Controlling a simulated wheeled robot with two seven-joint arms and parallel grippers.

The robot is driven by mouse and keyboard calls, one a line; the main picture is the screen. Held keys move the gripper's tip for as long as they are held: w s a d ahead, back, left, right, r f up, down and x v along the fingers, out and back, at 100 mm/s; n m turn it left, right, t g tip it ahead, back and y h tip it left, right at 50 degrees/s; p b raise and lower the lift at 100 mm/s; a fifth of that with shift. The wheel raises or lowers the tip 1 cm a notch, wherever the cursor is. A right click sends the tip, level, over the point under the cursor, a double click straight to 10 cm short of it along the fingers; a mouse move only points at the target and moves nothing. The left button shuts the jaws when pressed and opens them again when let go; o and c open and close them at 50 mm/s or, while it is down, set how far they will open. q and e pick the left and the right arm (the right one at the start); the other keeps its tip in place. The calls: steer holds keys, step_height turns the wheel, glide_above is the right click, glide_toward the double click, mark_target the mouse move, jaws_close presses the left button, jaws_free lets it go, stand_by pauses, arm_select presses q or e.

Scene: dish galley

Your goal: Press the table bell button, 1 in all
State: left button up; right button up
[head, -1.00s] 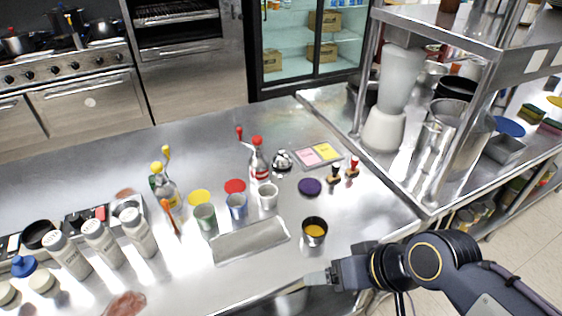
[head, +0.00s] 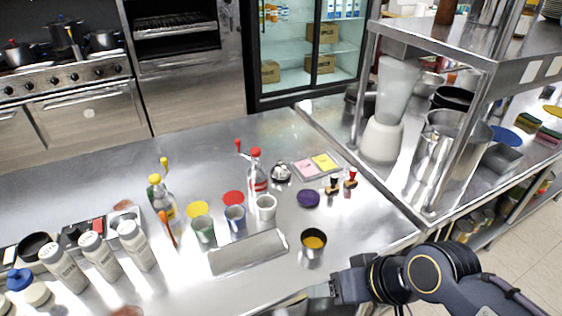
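The table bell (head: 281,173) is a small silver dome on a dark base, standing on the steel counter. It sits just right of a red-capped bottle (head: 256,176) and left of a tray with pink and yellow notes. My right gripper (head: 322,291) is low in the head view, near the counter's front edge, well in front of the bell and apart from it. Its fingers are small and seen side-on, so I cannot tell whether they are open or shut. My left gripper is not in view.
A metal cup with orange contents (head: 313,242), a steel tray (head: 248,254), several small cups and a purple disc (head: 308,198) stand between my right gripper and the bell. Two stamps (head: 350,180) are right of it. A steel shelf unit (head: 478,125) borders the right.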

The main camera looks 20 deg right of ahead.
jaws_close()
stand_by(1.4)
